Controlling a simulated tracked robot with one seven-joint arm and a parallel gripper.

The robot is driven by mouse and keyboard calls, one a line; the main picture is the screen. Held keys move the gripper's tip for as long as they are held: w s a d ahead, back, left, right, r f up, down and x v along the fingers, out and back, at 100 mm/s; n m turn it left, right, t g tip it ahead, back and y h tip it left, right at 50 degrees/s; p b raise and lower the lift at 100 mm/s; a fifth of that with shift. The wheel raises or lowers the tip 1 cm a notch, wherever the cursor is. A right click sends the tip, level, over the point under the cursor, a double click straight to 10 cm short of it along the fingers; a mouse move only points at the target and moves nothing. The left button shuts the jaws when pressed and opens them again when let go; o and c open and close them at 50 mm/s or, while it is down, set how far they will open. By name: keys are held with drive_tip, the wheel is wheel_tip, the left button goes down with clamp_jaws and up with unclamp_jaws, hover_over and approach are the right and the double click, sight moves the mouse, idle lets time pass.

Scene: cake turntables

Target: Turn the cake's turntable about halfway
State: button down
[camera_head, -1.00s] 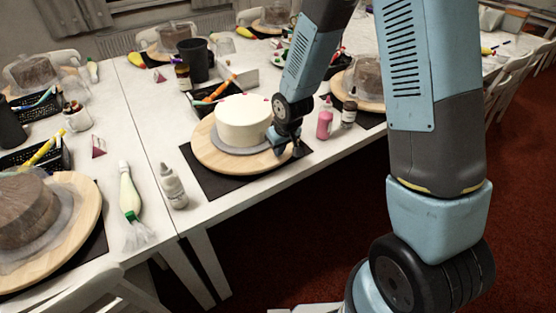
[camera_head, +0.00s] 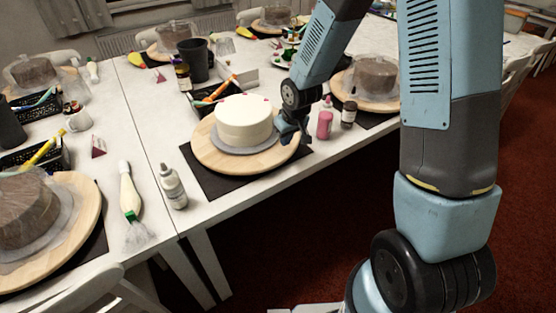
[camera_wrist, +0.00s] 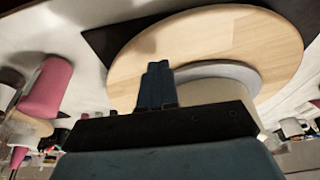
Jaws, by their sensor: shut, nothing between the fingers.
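A white round cake (camera_head: 243,122) with small pink bits on top sits on a grey board in the middle of a round wooden turntable (camera_head: 215,159). The turntable stands on a black mat (camera_head: 200,178) on the white table. My gripper (camera_head: 297,140) is at the turntable's right edge, beside the cake. In the wrist view my shut fingers (camera_wrist: 157,84) show over the wooden top (camera_wrist: 190,35), next to the grey board (camera_wrist: 225,70). Nothing is held. I cannot tell whether the fingertips touch the wood.
A pink bottle (camera_head: 325,122) and a dark brown bottle (camera_head: 349,113) stand close right of my gripper. A whitish bottle (camera_head: 172,186) stands left of the mat. A black basket (camera_head: 213,102) is behind the cake. Other turntables with brown covered cakes stand around.

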drive_tip(key=shift+a+r, duration=0.1)
hover_over(254, 164)
drive_tip(key=s+d, duration=0.2)
drive_tip(key=d, duration=0.1)
drive_tip(key=shift+w+d, duration=0.1)
drive_tip(key=shift+w, duration=0.1)
drive_tip(key=a, duration=0.9)
drive_tip(key=shift+w+a, duration=0.25)
drive_tip(key=shift+a, duration=0.15)
drive_tip(key=shift+f, duration=1.45)
drive_tip(key=shift+d, duration=3.5)
drive_tip(key=shift+w, duration=0.1)
